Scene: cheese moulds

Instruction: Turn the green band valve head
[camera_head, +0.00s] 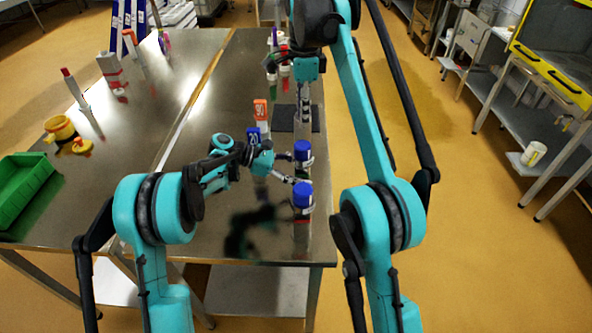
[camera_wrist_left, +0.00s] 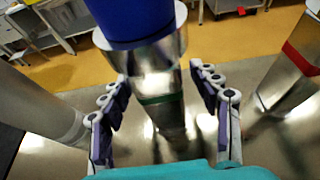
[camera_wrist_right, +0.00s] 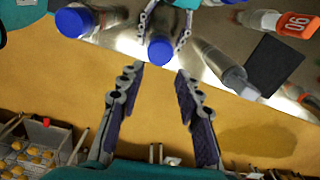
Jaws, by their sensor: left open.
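The green band valve head is a steel cylinder with a blue top. It shows in the head view (camera_head: 303,150), and its green band (camera_wrist_left: 160,98) shows in the left wrist view. My left gripper (camera_head: 289,167) is open, its fingers on either side of this cylinder; I cannot tell whether they touch it. In the right wrist view the valve's blue top (camera_wrist_right: 160,50) sits between the left fingers. A similar blue-topped valve (camera_head: 303,194), nearer me, has a red band (camera_wrist_left: 302,56). My right gripper (camera_head: 304,118) is open and empty, beyond the valve; its wrist view (camera_wrist_right: 157,75) shows floor between its fingers.
A black mat (camera_head: 283,122) lies farther back. The table's right edge is close to the valves. A green crate (camera_head: 22,190) is far left.

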